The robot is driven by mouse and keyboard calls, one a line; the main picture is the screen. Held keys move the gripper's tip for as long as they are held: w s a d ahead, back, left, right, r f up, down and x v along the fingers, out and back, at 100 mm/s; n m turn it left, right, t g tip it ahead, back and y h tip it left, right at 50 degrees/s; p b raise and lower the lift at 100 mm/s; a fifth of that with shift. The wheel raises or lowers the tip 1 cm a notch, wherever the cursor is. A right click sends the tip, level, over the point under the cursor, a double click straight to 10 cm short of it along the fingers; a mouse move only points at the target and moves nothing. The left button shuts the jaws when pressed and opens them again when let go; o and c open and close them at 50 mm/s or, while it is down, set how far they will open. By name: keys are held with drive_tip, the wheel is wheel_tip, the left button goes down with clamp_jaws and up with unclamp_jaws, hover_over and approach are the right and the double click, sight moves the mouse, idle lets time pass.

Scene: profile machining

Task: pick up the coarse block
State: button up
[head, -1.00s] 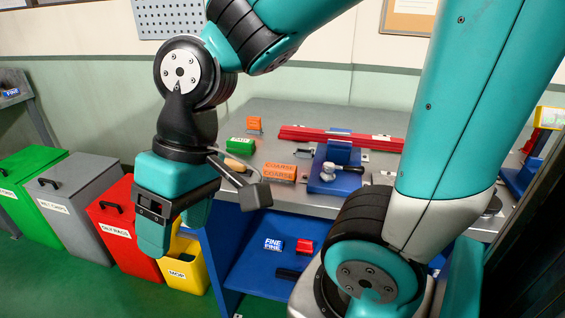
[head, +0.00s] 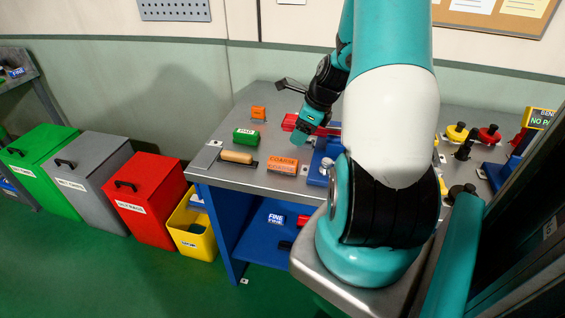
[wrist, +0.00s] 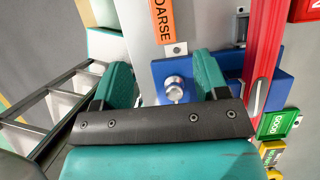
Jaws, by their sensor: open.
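The coarse block is an orange block (head: 283,166) lettered COARSE, lying near the front edge of the grey bench, left of a blue fixture. In the wrist view an orange lettered piece (wrist: 161,20), cut off by the top edge, reads "OARSE". My gripper (head: 299,141) is above the bench, behind and slightly right of the coarse block in the head picture. In the wrist view my gripper's green fingers (wrist: 164,72) are apart with nothing held between them. The blue fixture (wrist: 150,82) with a round metal knob shows beyond and between them.
A wooden-handled tool (head: 237,157) and a green block (head: 245,136) lie left of the coarse block. A smaller orange block (head: 258,113) stands farther back. A red bar (wrist: 262,55) lies near the blue fixture. Bins, including a yellow one (head: 190,236), stand left of the bench.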

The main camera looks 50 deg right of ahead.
sight(284, 160)
drive_tip(key=p+x, duration=0.1)
drive_tip(key=x, duration=0.7)
drive_tip(key=shift+f+p, duration=0.1)
drive_tip(key=shift+p, duration=0.3)
drive_tip(key=shift+p+x, duration=1.3)
drive_tip(key=shift+x, duration=1.4)
drive_tip(key=shift+d, duration=0.2)
drive_tip(key=shift+c, duration=0.5)
drive_tip(key=c, duration=1)
